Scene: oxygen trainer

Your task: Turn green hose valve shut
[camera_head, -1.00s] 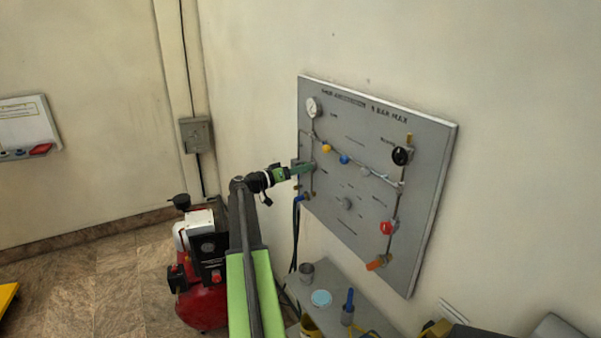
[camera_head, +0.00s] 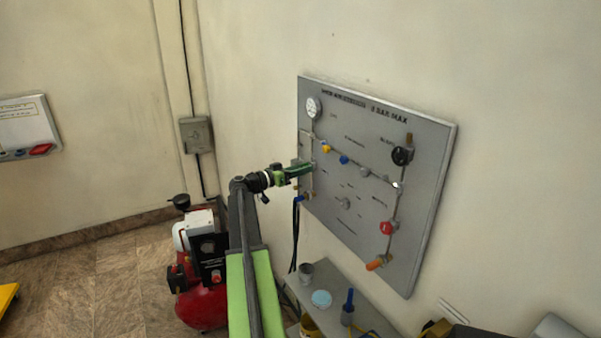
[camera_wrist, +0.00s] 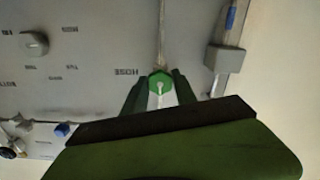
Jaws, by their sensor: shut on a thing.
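The green hose valve (camera_wrist: 160,84) shows in the wrist view as a green hexagonal knob with a pale mark, near the HOSE label on the grey panel (camera_head: 430,190). My gripper (camera_wrist: 160,95) has one finger on each side of the knob and is shut on it. In the head view my gripper (camera_head: 300,170) reaches the left edge of the panel. There the fingers hide most of the valve.
The panel carries a gauge (camera_head: 313,107), a black knob (camera_head: 402,155), a red knob (camera_head: 387,228) and an orange handle (camera_head: 376,263). A shelf (camera_head: 345,290) with small items is below. A red compressor (camera_head: 203,300) stands on the floor.

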